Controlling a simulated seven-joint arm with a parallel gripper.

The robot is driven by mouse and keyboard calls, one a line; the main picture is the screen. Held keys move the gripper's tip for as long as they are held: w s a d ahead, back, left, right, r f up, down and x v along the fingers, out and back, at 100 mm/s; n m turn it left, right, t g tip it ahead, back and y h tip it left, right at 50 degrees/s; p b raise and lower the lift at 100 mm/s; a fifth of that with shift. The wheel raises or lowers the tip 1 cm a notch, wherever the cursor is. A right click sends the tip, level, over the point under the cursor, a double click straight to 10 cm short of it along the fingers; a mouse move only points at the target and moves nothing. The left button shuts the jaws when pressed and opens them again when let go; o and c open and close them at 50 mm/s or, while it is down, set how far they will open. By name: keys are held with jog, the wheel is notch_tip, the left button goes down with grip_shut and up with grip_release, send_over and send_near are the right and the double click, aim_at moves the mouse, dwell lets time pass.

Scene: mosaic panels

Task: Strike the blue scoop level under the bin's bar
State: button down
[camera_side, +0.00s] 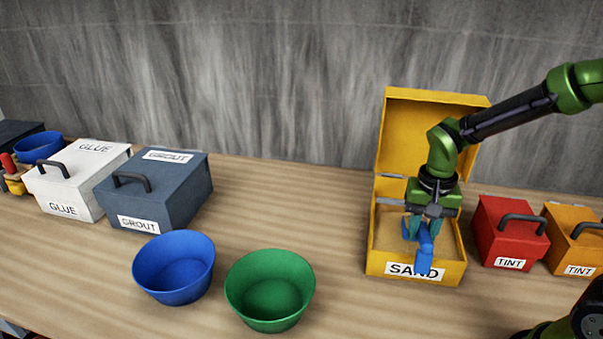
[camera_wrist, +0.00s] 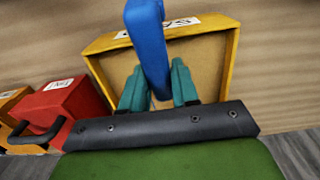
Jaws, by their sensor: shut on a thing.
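The yellow SAND bin (camera_side: 453,270) stands open at the right of the side view, its lid (camera_side: 432,118) raised at the back. My gripper (camera_side: 419,226) points down over it, shut on the blue scoop (camera_side: 427,252). The scoop slants across the bin's front wall, over the SAND label. In the wrist view the scoop (camera_wrist: 148,40) passes between the teal fingers of my gripper (camera_wrist: 158,86) and over the bin's rim (camera_wrist: 232,60). Tan sand shows inside. The scoop's load is hidden.
A red TINT box (camera_side: 490,235) and an orange TINT box (camera_side: 567,240) stand right of the bin. Blue (camera_side: 174,270) and green (camera_side: 270,292) bowls stand at front left, before the GROUT (camera_side: 165,200) and GLUE (camera_side: 75,185) boxes. Table between the bowls and bin is clear.

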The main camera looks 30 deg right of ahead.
aim_at(426, 235)
jog(key=shift+s+a, duration=1.15)
jog(key=shift+d+r, duration=0.1)
jog(key=shift+r, duration=2.4)
jog(key=f, duration=0.1)
jog(key=f+t+h, duration=0.1)
jog(key=f, duration=0.2)
jog(key=shift+w+d, duration=0.2)
jog(key=shift+d, duration=0.05)
jog(key=shift+w+f+t+h, duration=0.1)
jog(key=shift+f+t+h, duration=0.2)
jog(key=shift+t, duration=0.1)
jog(key=shift+w, duration=0.1)
